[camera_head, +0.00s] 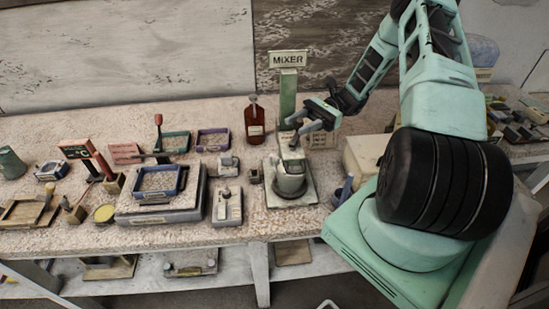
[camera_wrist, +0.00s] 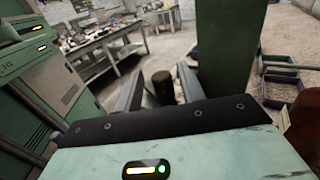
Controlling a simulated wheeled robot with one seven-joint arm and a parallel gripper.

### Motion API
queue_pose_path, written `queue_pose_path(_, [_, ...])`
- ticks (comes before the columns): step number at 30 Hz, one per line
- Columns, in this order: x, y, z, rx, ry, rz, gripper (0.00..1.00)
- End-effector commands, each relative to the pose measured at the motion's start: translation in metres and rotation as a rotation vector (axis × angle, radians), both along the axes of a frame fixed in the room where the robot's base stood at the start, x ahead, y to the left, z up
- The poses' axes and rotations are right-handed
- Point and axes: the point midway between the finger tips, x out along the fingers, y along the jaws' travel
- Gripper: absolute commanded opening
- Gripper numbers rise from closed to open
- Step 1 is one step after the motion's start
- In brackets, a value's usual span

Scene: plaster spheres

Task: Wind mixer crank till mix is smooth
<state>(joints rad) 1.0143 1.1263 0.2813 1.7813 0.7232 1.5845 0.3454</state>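The mix inside the bowl cannot be made out. My gripper (camera_head: 294,136) is above the bowl, in front of the post. In the wrist view my gripper (camera_wrist: 160,90) has its fingers apart, with a dark upright knob (camera_wrist: 163,88), which looks like the crank's handle, showing between them. A gap shows on its left; I cannot tell whether either finger touches it. The post also shows in the wrist view (camera_wrist: 230,45).
A brown bottle (camera_head: 255,124) stands left of the mixer, close to the post. A blue tray on a grey platform (camera_head: 161,215) and small devices fill the bench to the left. A cream box (camera_head: 366,156) stands to the right. Bare bench lies along the front edge.

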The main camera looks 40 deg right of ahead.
Motion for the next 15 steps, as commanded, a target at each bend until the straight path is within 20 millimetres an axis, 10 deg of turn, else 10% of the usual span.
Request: queue_pose_path(15, [-0.040,-0.001,0.003,0.007,0.010,-0.692,0.40])
